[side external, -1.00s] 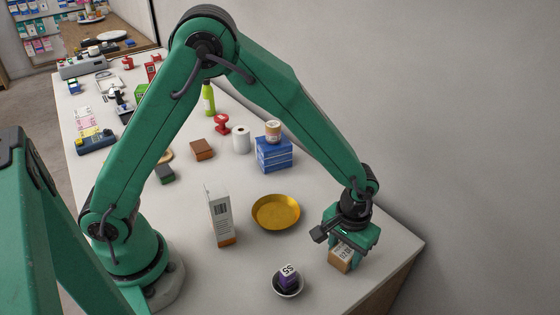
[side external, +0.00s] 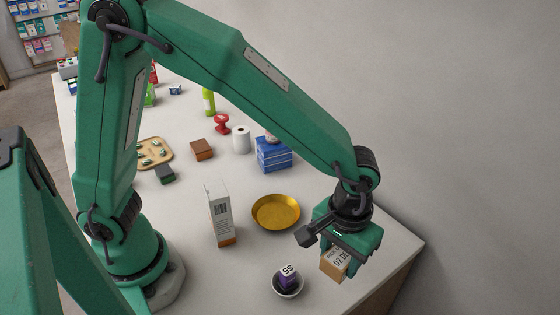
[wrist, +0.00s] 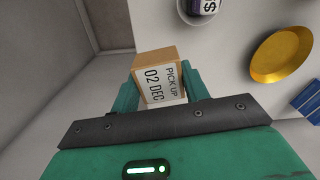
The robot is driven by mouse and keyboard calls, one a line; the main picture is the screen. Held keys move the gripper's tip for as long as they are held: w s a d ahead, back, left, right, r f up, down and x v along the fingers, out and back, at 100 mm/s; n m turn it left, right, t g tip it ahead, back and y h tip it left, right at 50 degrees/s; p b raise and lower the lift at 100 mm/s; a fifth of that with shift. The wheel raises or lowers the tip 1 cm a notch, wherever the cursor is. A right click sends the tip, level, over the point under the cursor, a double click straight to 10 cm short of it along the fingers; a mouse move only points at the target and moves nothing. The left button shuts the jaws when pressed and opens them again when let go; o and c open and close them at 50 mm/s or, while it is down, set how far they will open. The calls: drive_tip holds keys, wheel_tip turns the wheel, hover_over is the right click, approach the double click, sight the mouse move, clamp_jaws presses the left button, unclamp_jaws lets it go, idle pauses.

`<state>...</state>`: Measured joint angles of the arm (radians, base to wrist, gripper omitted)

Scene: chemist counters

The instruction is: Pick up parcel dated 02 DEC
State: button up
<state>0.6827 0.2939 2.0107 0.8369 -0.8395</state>
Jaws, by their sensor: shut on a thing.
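The parcel (side external: 333,265) is a small brown box with a white label, at the right end of the counter in the side view. In the wrist view the parcel (wrist: 157,62) shows a label reading "PICK UP 02 DEC". My gripper (side external: 345,256) is shut on the parcel, with one green finger on each side of it in the wrist view. The parcel appears held above the counter top. Its far side is hidden.
A yellow dish (side external: 276,213) and a white carton (side external: 219,217) stand further left. Blue boxes (side external: 274,155) are behind. The counter's right edge is close.

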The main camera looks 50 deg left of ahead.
drive_tip(key=shift+s+d+r, duration=0.45)
drive_tip(key=shift+s+r, duration=0.1)
drive_tip(key=shift+s, duration=0.2)
drive_tip(key=shift+s+d+r, duration=0.45)
drive_tip(key=shift+s+r, duration=0.05)
drive_tip(key=shift+s, duration=0.25)
drive_tip(key=shift+w+a, duration=0.1)
drive_tip(key=shift+a, duration=0.05)
